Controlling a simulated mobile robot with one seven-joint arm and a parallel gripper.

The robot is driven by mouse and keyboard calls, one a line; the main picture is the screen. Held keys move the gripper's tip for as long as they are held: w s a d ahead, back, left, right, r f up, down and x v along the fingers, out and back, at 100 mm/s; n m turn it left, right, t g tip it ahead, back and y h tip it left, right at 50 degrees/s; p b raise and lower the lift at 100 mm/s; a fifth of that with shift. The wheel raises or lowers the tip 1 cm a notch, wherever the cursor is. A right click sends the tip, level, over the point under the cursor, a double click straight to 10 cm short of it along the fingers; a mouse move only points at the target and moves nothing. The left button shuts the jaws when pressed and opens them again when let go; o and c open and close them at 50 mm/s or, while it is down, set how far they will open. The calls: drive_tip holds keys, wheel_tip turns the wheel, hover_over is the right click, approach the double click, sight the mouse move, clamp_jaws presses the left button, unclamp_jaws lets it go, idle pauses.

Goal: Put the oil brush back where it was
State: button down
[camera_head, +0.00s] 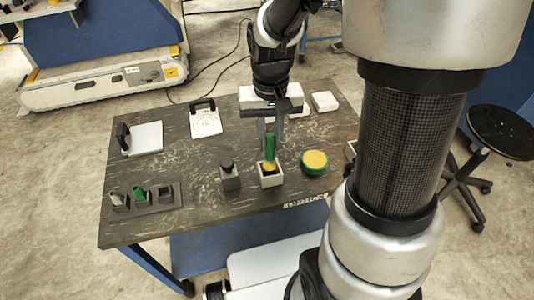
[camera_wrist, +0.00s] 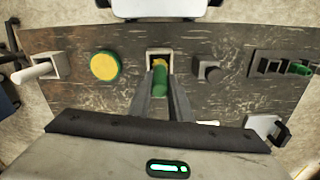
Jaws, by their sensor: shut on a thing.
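The oil brush (camera_head: 269,147), with a green handle, stands roughly upright at the open-topped pale box (camera_head: 271,181) near the table's front edge. Yellow shows in the box's opening below the handle; whether it is the brush's tip or the box's content I cannot tell. My gripper (camera_head: 271,140) comes down from above and is shut on the green handle. In the wrist view my gripper (camera_wrist: 161,88) has a finger on each side of the oil brush (camera_wrist: 159,77), with the pale box (camera_wrist: 152,66) just beyond. The brush's lower end is hidden.
A round green and yellow container (camera_head: 314,161) stands right of the box and a small dark-topped block (camera_head: 229,178) left of it. A grey slotted rack (camera_head: 146,207) holds small items at the front left. White flat-based items (camera_head: 205,121) stand farther back. The table's middle left is clear.

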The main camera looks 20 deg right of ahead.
sight(270, 154)
wheel_tip(270, 154, down, 6)
drive_tip(key=shift+r+b, duration=0.1)
drive_tip(key=shift+b, duration=0.2)
drive_tip(key=c, duration=1.6)
unclamp_jaws()
